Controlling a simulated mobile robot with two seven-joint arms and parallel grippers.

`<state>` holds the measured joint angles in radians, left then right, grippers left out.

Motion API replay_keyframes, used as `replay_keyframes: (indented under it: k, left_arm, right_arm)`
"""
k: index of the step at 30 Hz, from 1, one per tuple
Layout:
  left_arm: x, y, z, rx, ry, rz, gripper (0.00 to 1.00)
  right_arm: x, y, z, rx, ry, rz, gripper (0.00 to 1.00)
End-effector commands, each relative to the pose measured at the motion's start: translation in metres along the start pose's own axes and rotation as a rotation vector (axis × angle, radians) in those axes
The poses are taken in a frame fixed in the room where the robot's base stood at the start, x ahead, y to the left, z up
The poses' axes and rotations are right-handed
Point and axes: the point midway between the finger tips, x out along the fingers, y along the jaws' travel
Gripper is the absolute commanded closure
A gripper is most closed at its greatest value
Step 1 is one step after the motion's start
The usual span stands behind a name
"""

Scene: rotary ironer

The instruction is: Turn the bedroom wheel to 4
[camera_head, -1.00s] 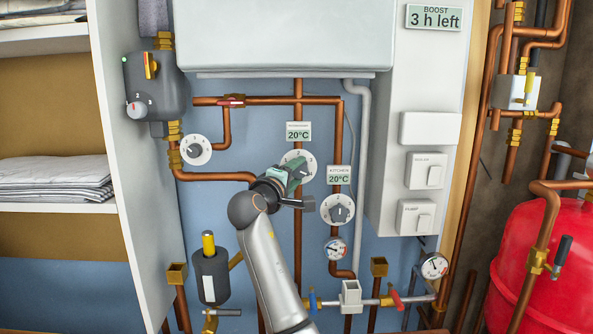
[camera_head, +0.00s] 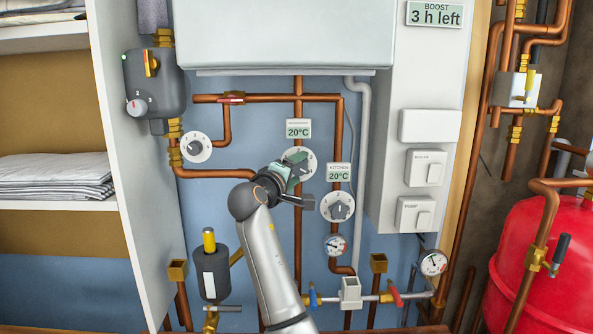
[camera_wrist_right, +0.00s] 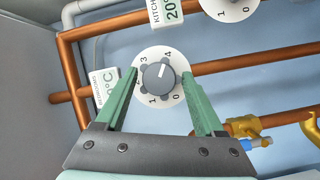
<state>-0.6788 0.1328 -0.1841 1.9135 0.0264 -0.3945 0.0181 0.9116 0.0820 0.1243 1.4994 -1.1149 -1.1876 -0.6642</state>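The bedroom wheel (camera_head: 309,164) is a white dial with a grey knob on a vertical copper pipe, partly hidden by my right gripper (camera_head: 294,178). In the right wrist view the wheel (camera_wrist_right: 158,76) shows numbers 0 to 4, and the knob's white mark points up and slightly right, towards the 4. My right gripper (camera_wrist_right: 160,75) is open, with one green finger on each side of the wheel. Both fingers look apart from the knob. My left gripper is not in view.
The kitchen wheel (camera_head: 337,207) and its 20°C display (camera_head: 339,173) are close at the lower right. Another white wheel (camera_head: 196,147) is at the left. A gauge (camera_head: 335,245) and copper pipes surround the wheels. A white boiler (camera_head: 285,35) hangs above.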

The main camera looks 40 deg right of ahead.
Motion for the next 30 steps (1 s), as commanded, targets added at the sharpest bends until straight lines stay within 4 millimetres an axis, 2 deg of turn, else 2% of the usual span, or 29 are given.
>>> replay_keyframes:
  k: [3,10,14,17,24,30]
  left_arm:
    - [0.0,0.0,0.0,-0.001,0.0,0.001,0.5]
    - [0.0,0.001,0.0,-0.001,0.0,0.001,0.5]
    - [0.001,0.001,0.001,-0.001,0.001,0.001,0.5]
    - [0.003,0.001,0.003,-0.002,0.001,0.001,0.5]
    - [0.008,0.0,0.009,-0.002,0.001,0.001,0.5]
    - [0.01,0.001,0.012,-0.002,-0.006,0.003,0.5]
  right_arm:
    - [0.0,0.0,0.0,-0.001,0.0,0.001,0.17]
    - [-0.001,0.0,0.0,-0.003,0.001,0.001,0.17]
    - [-0.009,-0.001,-0.001,-0.003,0.001,0.001,0.17]
    - [-0.025,-0.002,-0.001,-0.001,0.003,0.001,0.17]
    - [-0.078,-0.002,0.0,0.001,0.004,-0.001,0.17]
    - [-0.112,-0.001,0.0,-0.001,0.003,0.0,0.17]
